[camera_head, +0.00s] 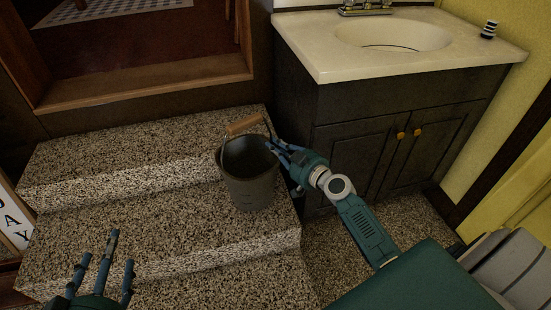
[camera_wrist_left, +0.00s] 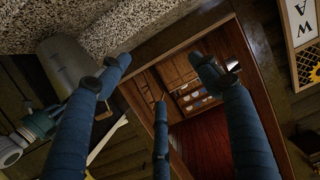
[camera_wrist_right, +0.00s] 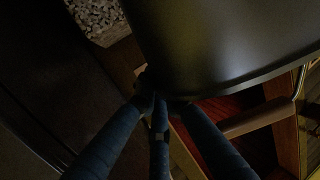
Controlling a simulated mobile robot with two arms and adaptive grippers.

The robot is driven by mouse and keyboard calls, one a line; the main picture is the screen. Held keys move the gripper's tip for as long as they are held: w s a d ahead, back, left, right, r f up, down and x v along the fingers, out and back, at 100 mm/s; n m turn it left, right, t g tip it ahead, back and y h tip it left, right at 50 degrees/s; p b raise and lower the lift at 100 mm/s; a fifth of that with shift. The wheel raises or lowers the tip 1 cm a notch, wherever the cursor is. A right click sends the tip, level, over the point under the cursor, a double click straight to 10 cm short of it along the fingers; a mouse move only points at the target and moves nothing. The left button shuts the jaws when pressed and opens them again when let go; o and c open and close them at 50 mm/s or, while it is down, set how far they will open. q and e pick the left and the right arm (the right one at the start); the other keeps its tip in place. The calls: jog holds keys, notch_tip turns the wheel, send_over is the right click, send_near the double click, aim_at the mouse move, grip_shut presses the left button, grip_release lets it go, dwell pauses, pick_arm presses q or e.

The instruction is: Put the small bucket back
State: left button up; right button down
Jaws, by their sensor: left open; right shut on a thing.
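The small bucket (camera_head: 250,180) is dark grey metal with a wooden grip on its wire handle. In the head view it is upright at the granite steps, in front of the vanity's left side. My right gripper (camera_head: 272,148) is shut on the bucket's right rim. In the right wrist view the fingers (camera_wrist_right: 160,98) meet at the rim, and the bucket wall (camera_wrist_right: 220,45) fills the upper right. My left gripper (camera_head: 103,262) is open and empty over the lower left steps. The left wrist view shows its spread fingers (camera_wrist_left: 160,85) and the bucket (camera_wrist_left: 70,70) beyond. Whether the bucket's base touches the step is unclear.
The granite steps (camera_head: 110,170) lead up to a wooden doorway sill (camera_head: 150,83). A dark vanity (camera_head: 365,135) with a pale sink top (camera_head: 330,60) stands right of the bucket. A lettered sign (camera_head: 14,225) is at the far left. The steps left of the bucket are bare.

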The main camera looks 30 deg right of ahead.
aim_at(275, 156)
pick_arm(q)
notch_tip(275, 156, up, 15)
jog(key=d+t+h+b, duration=0.2)
jog(key=t, duration=0.5)
jog(key=shift+w+h+b, duration=0.25)
jog(key=shift+h+b, duration=0.05)
jog(key=shift+h, duration=0.1)
pick_arm(e)
notch_tip(275, 156, down, 4)
jog(key=shift+f, duration=0.1)
pick_arm(q)
jog(key=shift+s+r+t, duration=0.1)
jog(key=shift+r+t, duration=0.05)
jog(key=shift+t, duration=0.15)
jog(key=shift+s+r, duration=0.15)
jog(key=shift+r, duration=0.2)
pick_arm(e)
jog(key=c, duration=1.9)
grip_release()
jog(key=shift+f, duration=0.15)
jog(key=shift+o, duration=0.2)
pick_arm(q)
jog(key=shift+d, duration=0.1)
